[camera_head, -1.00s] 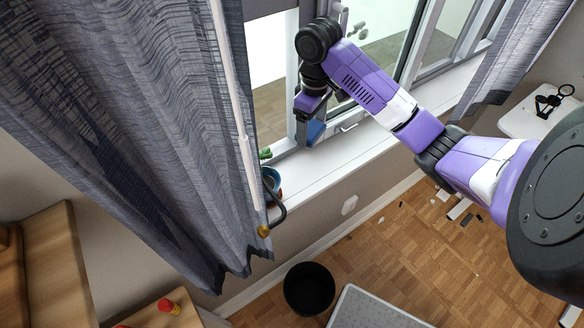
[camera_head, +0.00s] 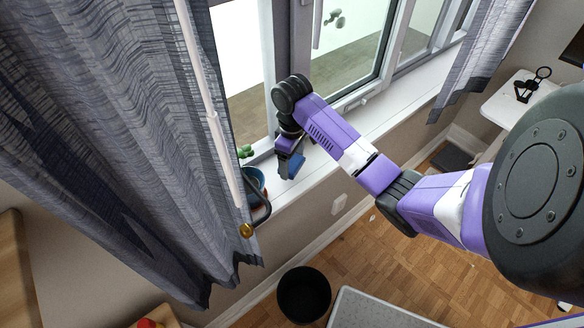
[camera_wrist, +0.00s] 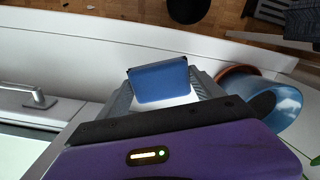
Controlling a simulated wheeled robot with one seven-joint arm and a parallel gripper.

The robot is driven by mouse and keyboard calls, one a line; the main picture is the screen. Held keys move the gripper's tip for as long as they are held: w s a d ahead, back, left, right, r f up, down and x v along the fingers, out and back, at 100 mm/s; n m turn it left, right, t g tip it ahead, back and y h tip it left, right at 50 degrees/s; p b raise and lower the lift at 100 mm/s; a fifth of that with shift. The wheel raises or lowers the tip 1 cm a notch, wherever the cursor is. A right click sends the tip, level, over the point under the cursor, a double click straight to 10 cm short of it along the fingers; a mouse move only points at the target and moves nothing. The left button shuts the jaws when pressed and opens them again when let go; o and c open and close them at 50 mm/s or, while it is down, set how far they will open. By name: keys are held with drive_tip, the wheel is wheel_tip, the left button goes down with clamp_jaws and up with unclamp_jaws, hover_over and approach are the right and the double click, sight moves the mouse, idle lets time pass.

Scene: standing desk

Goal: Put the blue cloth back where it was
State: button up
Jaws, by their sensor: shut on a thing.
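The blue cloth (camera_head: 291,166) is a small folded blue block at the tip of my gripper (camera_head: 286,160). In the wrist view the blue cloth (camera_wrist: 159,83) sits between the two grey fingers of my gripper (camera_wrist: 165,98), which are shut on it. The cloth is held over the white windowsill (camera_head: 318,168), just to the right of the plant pot. I cannot tell whether the cloth touches the sill.
A window handle (camera_wrist: 36,97) is close by. A black bin (camera_head: 303,294) stands on the floor below.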

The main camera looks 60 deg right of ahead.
sight(292, 163)
drive_tip(key=shift+f, duration=1.6)
drive_tip(key=o, duration=1.2)
drive_tip(key=shift+r, duration=0.1)
wheel_tip(292, 163, up, 12)
drive_tip(key=shift+f+p, duration=0.1)
drive_tip(key=shift+p, duration=1.1)
drive_tip(key=shift+s, duration=0.1)
